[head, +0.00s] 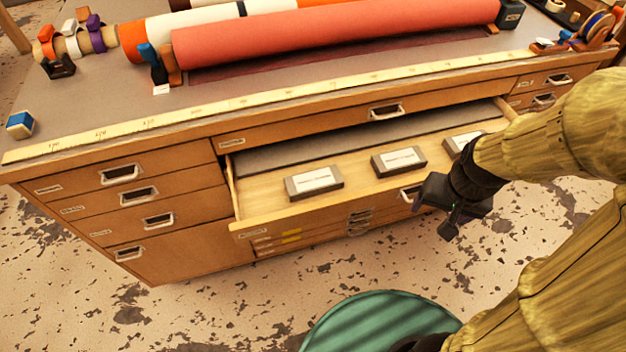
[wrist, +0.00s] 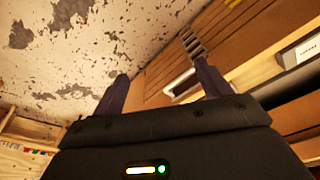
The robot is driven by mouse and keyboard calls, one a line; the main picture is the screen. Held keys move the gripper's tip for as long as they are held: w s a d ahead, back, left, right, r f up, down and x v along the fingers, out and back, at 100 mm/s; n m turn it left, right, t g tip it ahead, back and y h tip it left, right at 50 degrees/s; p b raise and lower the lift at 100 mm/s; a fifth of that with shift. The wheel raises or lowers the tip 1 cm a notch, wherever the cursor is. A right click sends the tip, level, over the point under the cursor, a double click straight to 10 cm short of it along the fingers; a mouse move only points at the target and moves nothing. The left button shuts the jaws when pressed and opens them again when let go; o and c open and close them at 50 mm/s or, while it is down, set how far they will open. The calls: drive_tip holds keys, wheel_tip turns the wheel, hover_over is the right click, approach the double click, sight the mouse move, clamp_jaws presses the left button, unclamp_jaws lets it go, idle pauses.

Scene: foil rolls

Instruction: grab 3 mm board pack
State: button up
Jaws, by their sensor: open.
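Three grey packs with white labels lie in a row in an open wooden drawer (head: 262,213): a left pack (head: 314,182), a middle pack (head: 398,161) and a right pack (head: 460,146). The labels are too small to read, so I cannot tell which is the 3 mm board pack. My arm partly covers the right pack. My gripper (head: 436,214) is open and empty, in front of the drawer's right part near its handle. In the wrist view my gripper (wrist: 160,88) shows its two fingers apart, with a pack (wrist: 308,50) at the right edge.
A grey sheet (head: 350,140) lies at the drawer's back. The cabinet top above holds a coral roll (head: 340,35), a yellow ruler (head: 250,100) along its front edge and a blue block (head: 20,124). A green round object (head: 375,318) stands low in front.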

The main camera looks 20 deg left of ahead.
drive_tip(key=w+a+m+g+y+p, duration=0.3)
drive_tip(key=w+a+p, duration=0.1)
drive_tip(key=w+a+m+g+y+p, duration=0.3)
drive_tip(key=w+a+m+p, duration=0.1)
drive_tip(key=w, duration=0.1)
drive_tip(key=w+a+m+g+y+p, duration=0.3)
drive_tip(key=w+a+y+p, duration=0.1)
drive_tip(key=w+p, duration=0.1)
drive_tip(key=shift+w+a+r, duration=0.1)
drive_tip(key=shift+w+r, duration=0.05)
drive_tip(key=shift+w, duration=0.1)
drive_tip(key=shift+w+a+m+y, duration=0.3)
drive_tip(key=shift+w+m+y, duration=0.2)
drive_tip(key=shift+y, duration=0.2)
drive_tip(key=shift+s, duration=0.15)
drive_tip(key=shift+s, duration=0.15)
drive_tip(key=p, duration=0.3)
approach(320, 176)
drive_tip(key=x, duration=0.5)
drive_tip(key=shift+a, duration=0.25)
